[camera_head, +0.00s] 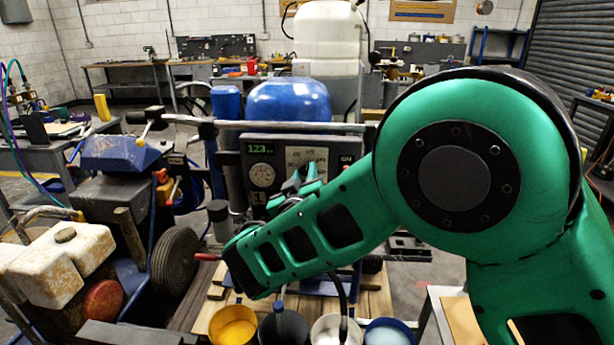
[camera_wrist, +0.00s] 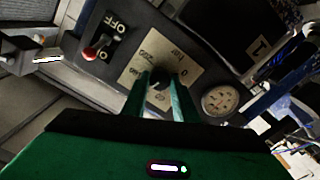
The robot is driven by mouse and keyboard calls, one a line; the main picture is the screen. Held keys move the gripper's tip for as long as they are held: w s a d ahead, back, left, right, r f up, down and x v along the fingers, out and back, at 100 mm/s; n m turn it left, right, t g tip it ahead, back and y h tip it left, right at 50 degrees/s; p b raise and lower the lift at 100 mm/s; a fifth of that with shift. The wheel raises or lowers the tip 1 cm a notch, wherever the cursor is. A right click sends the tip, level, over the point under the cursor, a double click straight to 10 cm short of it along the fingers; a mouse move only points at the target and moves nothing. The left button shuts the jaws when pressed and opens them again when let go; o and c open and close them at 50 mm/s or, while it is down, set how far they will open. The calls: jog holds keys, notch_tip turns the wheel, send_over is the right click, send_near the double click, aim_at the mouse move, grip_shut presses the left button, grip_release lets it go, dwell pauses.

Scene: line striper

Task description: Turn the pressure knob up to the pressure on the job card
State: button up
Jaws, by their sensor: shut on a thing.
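The dark pressure knob (camera_wrist: 159,77) sits on a pale dial plate (camera_wrist: 133,68) with printed numbers, seen tilted in the wrist view. My gripper (camera_wrist: 162,82) is shut on the knob, with one green finger on each side of it. In the head view my gripper (camera_head: 308,178) reaches the front of the dark control panel (camera_head: 279,149), and my arm hides the knob. The pale plate shows there too. The round pressure gauge (camera_wrist: 220,100) is beside the plate; its reading is too small to tell. I cannot make out a job card.
A red-tipped ON/OFF switch (camera_wrist: 93,52) is on the panel near the plate. Open paint buckets, including a yellow one (camera_head: 233,326), stand below my arm. A wheeled machine (camera_head: 65,255) fills the left.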

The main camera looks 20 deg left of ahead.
jog(key=shift+d+f, duration=0.1)
jog(key=shift+f, duration=0.15)
dwell(0.3)
jog(key=o, duration=1.1)
jog(key=shift+c, duration=0.2)
jog(key=shift+r, duration=0.1)
jog(key=shift+s, duration=0.1)
jog(key=v, duration=1)
jog(key=shift+s, duration=0.25)
